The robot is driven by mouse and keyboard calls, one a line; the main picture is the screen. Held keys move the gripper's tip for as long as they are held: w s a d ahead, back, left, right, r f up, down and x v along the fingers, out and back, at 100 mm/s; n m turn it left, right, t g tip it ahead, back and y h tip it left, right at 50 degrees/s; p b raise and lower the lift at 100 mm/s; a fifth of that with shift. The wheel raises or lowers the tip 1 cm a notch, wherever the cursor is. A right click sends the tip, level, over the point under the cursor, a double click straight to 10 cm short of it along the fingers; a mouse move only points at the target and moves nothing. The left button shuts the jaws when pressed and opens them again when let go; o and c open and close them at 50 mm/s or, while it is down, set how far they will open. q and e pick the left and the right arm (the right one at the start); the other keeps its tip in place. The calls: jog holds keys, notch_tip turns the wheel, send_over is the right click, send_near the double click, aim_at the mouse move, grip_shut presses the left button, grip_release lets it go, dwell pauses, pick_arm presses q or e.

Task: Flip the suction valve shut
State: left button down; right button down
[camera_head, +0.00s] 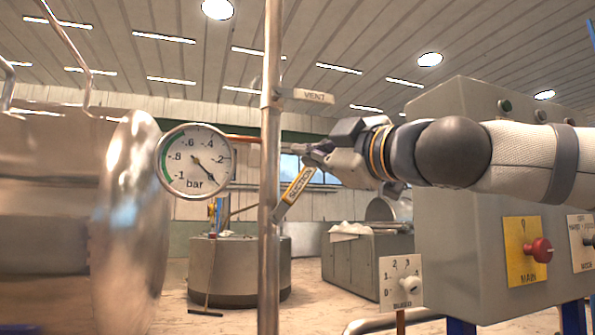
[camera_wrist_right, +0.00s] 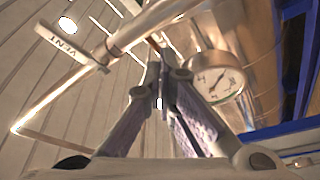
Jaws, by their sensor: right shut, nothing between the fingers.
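The suction valve handle (camera_head: 297,187) is a yellow lever with a label, on the vertical metal pipe (camera_head: 269,240) in the head view. It slants, with its upper end to the right and its lower end by the pipe. My right gripper (camera_head: 293,148) reaches in from the right, just above the lever's upper end, its fingers pointing left toward the pipe. Its fingers are shut with nothing between them, as the right wrist view (camera_wrist_right: 161,78) also shows. I cannot tell whether it touches the lever. The lever is not recognisable in the wrist view. My left gripper is not in view.
A white vent lever (camera_head: 312,96) points right from the pipe, above my gripper. A round pressure gauge (camera_head: 196,160) and a shiny metal chamber (camera_head: 130,215) are on the left. A grey control box (camera_head: 460,250) with a red knob (camera_head: 540,250) stands at right, below my arm.

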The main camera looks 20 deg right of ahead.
jog(key=r, duration=0.2)
send_over(294, 192)
jog(key=s+a, duration=0.2)
jog(key=a, duration=0.2)
jog(key=d+f, duration=0.2)
jog(key=d, duration=0.1)
jog(key=shift+s+d+f, duration=0.1)
jog(key=shift+s+f, duration=0.05)
jog(key=shift+f, duration=0.15)
jog(key=shift+d, duration=0.1)
